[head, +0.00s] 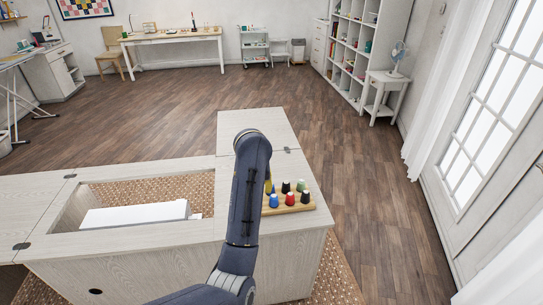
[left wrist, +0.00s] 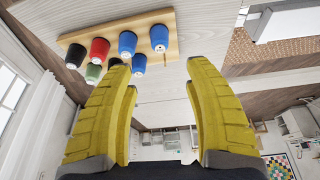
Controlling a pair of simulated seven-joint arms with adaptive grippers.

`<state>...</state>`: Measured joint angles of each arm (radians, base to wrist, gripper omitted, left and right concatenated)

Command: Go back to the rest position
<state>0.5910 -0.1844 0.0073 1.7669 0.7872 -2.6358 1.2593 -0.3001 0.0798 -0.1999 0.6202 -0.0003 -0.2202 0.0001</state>
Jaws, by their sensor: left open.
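My left arm rises from the bottom of the head view over the sewing cabinet. Its left gripper (head: 268,187) is mostly hidden behind the arm there, with a bit of yellow finger showing beside the spools. In the left wrist view the left gripper (left wrist: 160,68) has its two yellow fingers spread wide, with nothing held between them. A wooden spool rack (head: 306,207) lies on the cabinet top, carrying several upright spools, among them a red spool (head: 290,198) and a blue spool (head: 273,201). My right gripper is in neither view.
The pale sewing cabinet (head: 255,121) has an open recess at left with a white machine (head: 135,215) in it. The cabinet top beyond the arm is bare. Wooden floor (head: 180,122) lies open behind.

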